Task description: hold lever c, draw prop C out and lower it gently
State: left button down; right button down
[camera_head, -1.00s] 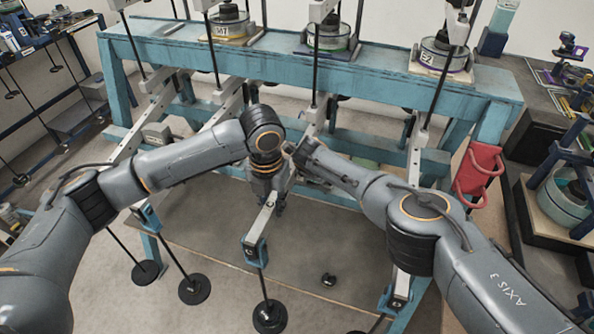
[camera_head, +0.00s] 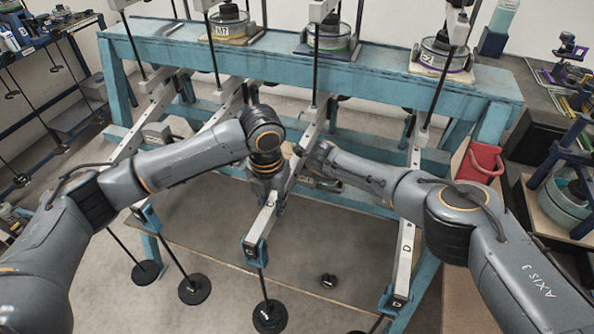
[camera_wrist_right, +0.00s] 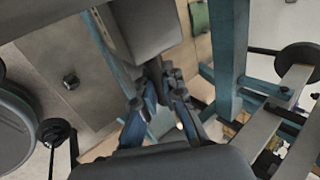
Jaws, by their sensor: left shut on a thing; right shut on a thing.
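Lever c (camera_head: 262,224) is a pale bar sloping toward me, with a blue fitting at its near end and a rod with a black disc hanging below. My left gripper (camera_head: 268,186) is shut around the bar, seen from above. My right gripper (camera_head: 306,162) is just right of the lever, mostly hidden by its own wrist. In the right wrist view my right gripper's fingers (camera_wrist_right: 165,82) are closed together under a broad grey part. Blue pieces show at these fingers, and I take what they hold as prop C, though its outline is unclear.
Lever D (camera_head: 404,255) slopes down on the right, near my right arm. A small black object (camera_head: 328,280) lies on the clear brown board (camera_head: 330,240).

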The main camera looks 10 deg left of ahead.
pick_arm(q)
jog(key=shift+w+r, duration=0.3)
pick_arm(e)
jog(key=shift+d+r, duration=0.15)
jog(key=shift+d, duration=0.2)
jog(key=shift+s+d+r, duration=0.1)
jog(key=shift+s+d, duration=0.05)
jog(key=shift+d, duration=1.65)
pick_arm(q)
jog(key=shift+a, duration=0.1)
pick_arm(e)
jog(key=shift+s+d, duration=0.15)
jog(key=shift+d, duration=1.35)
jog(key=c, duration=1.4)
grip_release()
jog(key=shift+s+d, duration=0.1)
jog(key=shift+c, duration=0.2)
jog(key=shift+s, duration=0.1)
pick_arm(q)
jog(key=shift+s, duration=0.1)
